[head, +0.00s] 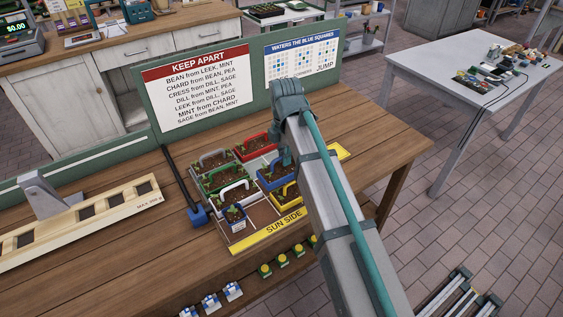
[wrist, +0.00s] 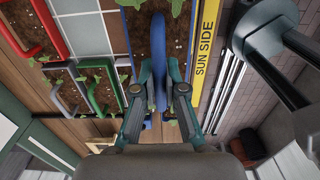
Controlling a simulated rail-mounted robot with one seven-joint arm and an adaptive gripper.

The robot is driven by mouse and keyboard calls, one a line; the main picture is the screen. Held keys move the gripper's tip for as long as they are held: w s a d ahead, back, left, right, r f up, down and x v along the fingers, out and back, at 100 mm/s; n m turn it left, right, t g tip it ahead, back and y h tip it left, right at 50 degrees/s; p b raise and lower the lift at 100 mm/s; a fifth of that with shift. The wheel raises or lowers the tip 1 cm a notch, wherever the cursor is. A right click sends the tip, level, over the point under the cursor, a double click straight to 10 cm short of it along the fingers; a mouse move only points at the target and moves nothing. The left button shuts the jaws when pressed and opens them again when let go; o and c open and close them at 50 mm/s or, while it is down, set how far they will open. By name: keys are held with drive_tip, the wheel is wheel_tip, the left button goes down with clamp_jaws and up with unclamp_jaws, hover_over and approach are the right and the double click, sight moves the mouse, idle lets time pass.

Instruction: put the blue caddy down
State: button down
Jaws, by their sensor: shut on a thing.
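The blue caddy (head: 266,180) is a soil-filled planter with a blue handle, at the right side of the planter tray in the head view. My gripper (head: 286,158) is directly over it. In the wrist view my gripper (wrist: 158,92) is shut on the upright blue handle (wrist: 158,55), with a finger on each side. Soil shows on both sides of the handle. My arm hides part of the caddy and the right end of the tray (head: 262,214). I cannot tell whether the caddy's base touches the tray.
Red (head: 254,147), green (head: 218,183) and yellow (head: 290,193) caddies crowd close by. Bare compartments show at the front middle. A yellow "SUN SIDE" strip (head: 268,233) edges the tray. A sign (head: 198,90) stands behind.

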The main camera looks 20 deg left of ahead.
drive_tip(key=shift+w+a+f+p, duration=0.5)
drive_tip(key=shift+w+f, duration=0.55)
drive_tip(key=shift+f, duration=0.6)
drive_tip(key=shift+w+a+f+p, duration=0.5)
drive_tip(key=shift+w+f, duration=0.5)
drive_tip(key=shift+f, duration=0.65)
drive_tip(key=shift+w+a+f+p, duration=0.35)
drive_tip(key=shift+w+a+f, duration=0.25)
drive_tip(key=shift+w+f, duration=0.75)
drive_tip(key=shift+s+f, duration=0.3)
drive_tip(key=shift+f, duration=0.15)
drive_tip(key=c, duration=1.2)
unclamp_jaws()
drive_tip(key=shift+c, duration=0.2)
drive_tip(key=shift+r, duration=0.15)
wheel_tip(320, 180, up, 12)
drive_tip(key=b, duration=0.2)
drive_tip(key=shift+b, duration=0.3)
drive_tip(key=shift+r, duration=0.1)
